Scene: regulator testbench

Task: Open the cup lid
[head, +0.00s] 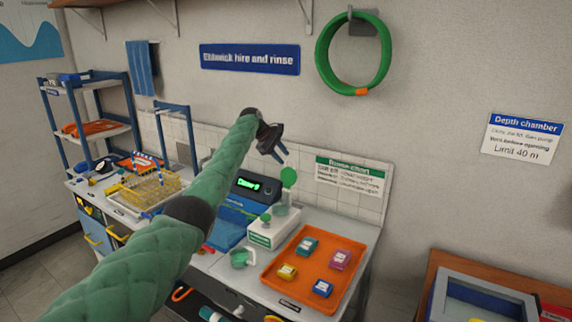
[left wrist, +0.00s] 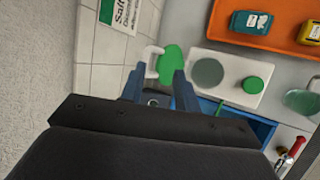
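A white box-shaped device (head: 268,236) stands on the bench, with a small green knob (head: 265,217) on top. A clear, greenish cup (head: 281,208) is on its back part. A green round disc (head: 289,177), apparently the cup lid, stands up above the cup. In the left wrist view the disc (left wrist: 171,62) is beside the cup's round top (left wrist: 208,72), near a white bracket (left wrist: 151,62). My right gripper is not seen.
An orange tray (head: 307,290) with several small coloured boxes lies right of the device. A blue unit with a lit display (head: 248,186) stands behind left. A green mug (head: 242,258) is in front. The tiled wall (head: 340,203) is close behind.

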